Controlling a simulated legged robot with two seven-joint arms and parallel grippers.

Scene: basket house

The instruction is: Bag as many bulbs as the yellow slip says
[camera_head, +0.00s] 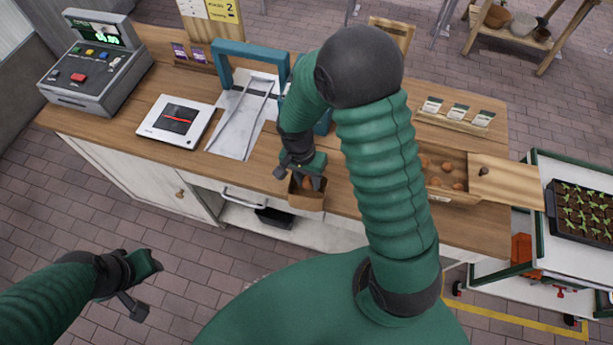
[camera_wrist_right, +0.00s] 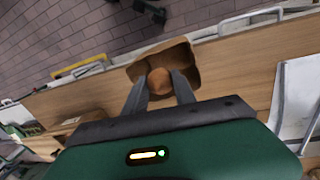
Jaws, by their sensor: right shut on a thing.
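A brown bulb (camera_wrist_right: 160,82) is between the two fingers of my right gripper (camera_wrist_right: 160,90), which is shut on it. An open brown paper bag (camera_wrist_right: 186,60) is right around or under the bulb; I cannot tell how deep the bulb sits. In the head view the bag (camera_head: 306,201) stands at the counter's front edge, below my right gripper (camera_head: 310,182). A wooden box (camera_head: 458,199) right of my arm holds several bulbs (camera_head: 447,168). A yellow slip (camera_head: 224,9) reading "2" is on the back board. My left gripper (camera_head: 137,300) hangs off the counter, its fingers unclear.
A teal frame (camera_head: 250,50) stands behind. A seedling trolley (camera_head: 570,255) is at the right.

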